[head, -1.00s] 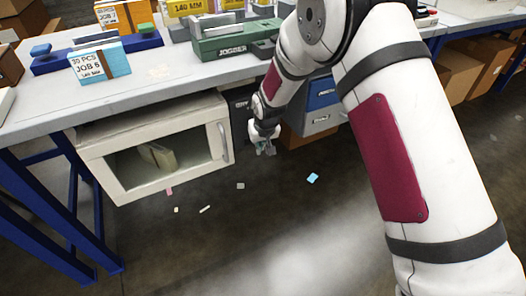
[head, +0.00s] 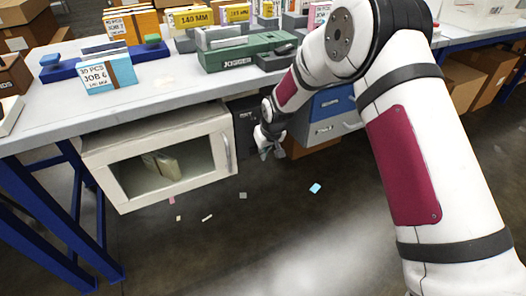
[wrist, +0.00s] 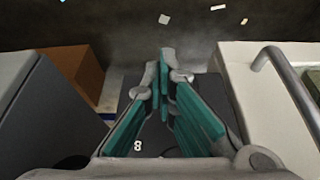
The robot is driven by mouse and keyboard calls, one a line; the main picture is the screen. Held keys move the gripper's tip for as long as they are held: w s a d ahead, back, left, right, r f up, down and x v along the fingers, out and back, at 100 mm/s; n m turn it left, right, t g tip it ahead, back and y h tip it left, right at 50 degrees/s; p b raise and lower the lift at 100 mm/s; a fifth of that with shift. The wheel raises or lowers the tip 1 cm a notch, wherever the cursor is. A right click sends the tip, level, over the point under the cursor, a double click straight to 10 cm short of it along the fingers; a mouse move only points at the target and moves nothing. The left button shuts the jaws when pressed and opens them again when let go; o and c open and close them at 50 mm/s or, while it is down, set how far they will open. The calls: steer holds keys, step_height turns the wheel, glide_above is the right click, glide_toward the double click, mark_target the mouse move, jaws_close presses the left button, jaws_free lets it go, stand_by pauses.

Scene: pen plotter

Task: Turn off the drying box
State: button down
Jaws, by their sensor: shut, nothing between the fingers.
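The drying box (head: 108,187) is a white box with a windowed front door under the workbench; its door looks shut, and pale packets show through the window. A dark panel (head: 243,125) with small markings adjoins its right side. My gripper (head: 270,152) is just in front and to the right of that panel, shut and empty. In the wrist view my gripper's teal-padded fingers (wrist: 167,62) come together at the tips over the dark panel (wrist: 137,158), which bears a white "8". The drying box (wrist: 232,68) and its door handle (wrist: 286,72) are on the right. Any switch is hidden or too small to tell.
A grey cabinet (head: 322,131) with a blue front section stands right of my gripper, and a cardboard box (wrist: 72,62) is beside it. The workbench (head: 52,119) overhangs the drying box. Paper scraps lie on the open floor in front.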

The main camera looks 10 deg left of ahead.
steer(key=shift+a, duration=0.15)
steer(key=shift+s+a+r, duration=0.1)
steer(key=shift+s+a, duration=0.3)
steer(key=shift+a, duration=0.25)
